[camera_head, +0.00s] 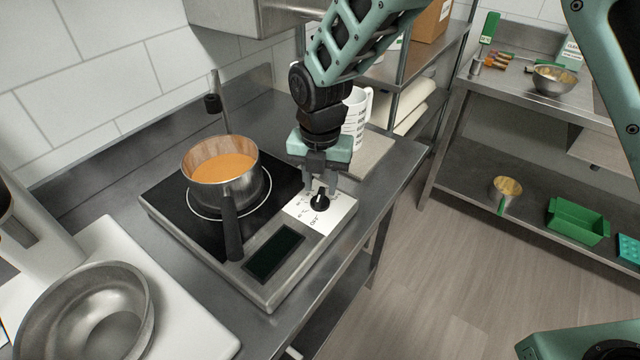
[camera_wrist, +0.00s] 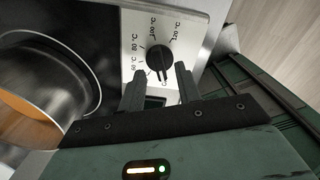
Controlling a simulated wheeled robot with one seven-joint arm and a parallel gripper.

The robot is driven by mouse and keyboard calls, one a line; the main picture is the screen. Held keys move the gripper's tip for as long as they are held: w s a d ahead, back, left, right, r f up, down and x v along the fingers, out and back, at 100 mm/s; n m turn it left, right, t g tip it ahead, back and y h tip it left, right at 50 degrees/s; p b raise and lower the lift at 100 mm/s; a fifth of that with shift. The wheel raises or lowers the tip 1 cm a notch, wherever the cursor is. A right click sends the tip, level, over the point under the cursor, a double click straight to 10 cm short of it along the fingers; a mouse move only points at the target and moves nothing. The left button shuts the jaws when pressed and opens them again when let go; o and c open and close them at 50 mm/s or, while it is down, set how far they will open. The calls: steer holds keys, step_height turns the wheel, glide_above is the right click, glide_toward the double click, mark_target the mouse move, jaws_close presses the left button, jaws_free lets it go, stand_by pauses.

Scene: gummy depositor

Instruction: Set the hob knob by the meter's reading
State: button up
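The hob knob (camera_head: 319,201) is a black round knob with a raised bar, on a white dial plate at the hob's front right. In the wrist view the knob (camera_wrist: 159,60) sits among marks for 60, 80, 100 and 120 °C; which mark it points at is unclear. My gripper (camera_head: 320,182) is just above the knob in the head view. In the wrist view my gripper (camera_wrist: 160,88) is open, its fingers apart and nothing seen held between them. The hob's dark display (camera_head: 274,252) shows no readable figures. No other meter is clearly identifiable.
A pot (camera_head: 222,172) of orange liquid stands on the hob (camera_head: 190,232), its handle toward the front. A steel bowl (camera_head: 92,318) is at front left. A white jug (camera_head: 356,112) is behind my gripper.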

steer(key=shift+f, duration=1.2)
jaws_close()
